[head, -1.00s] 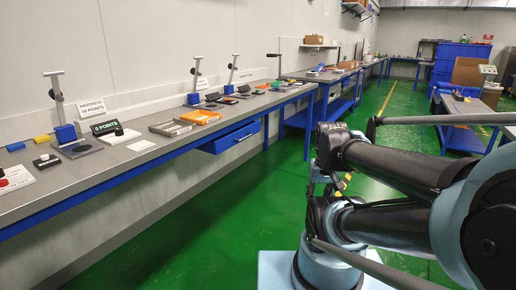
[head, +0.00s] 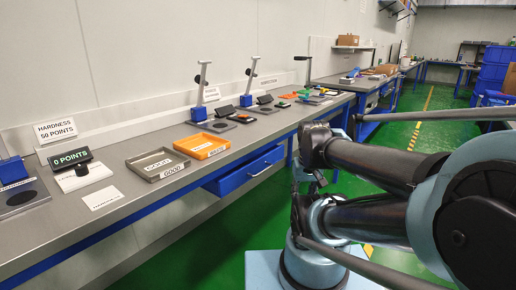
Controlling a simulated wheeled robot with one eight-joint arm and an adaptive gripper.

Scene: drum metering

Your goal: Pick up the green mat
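A tiny green patch (head: 303,92) shows on the bench beyond the second test stand. It may be the green mat, but it is too small and far off to tell. No other green mat is clear in the head view. My arm fills the right side, with dark links and pale blue joints. My gripper cannot be made out, so its fingers and anything in them are not seen.
A long grey workbench (head: 120,226) runs along the left wall. It carries a grey tray (head: 137,170), an orange tray (head: 201,143), a "0 POINTS" display (head: 71,158) and test stands (head: 201,92). A blue drawer (head: 245,178) sits below. Green floor is open beyond my arm.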

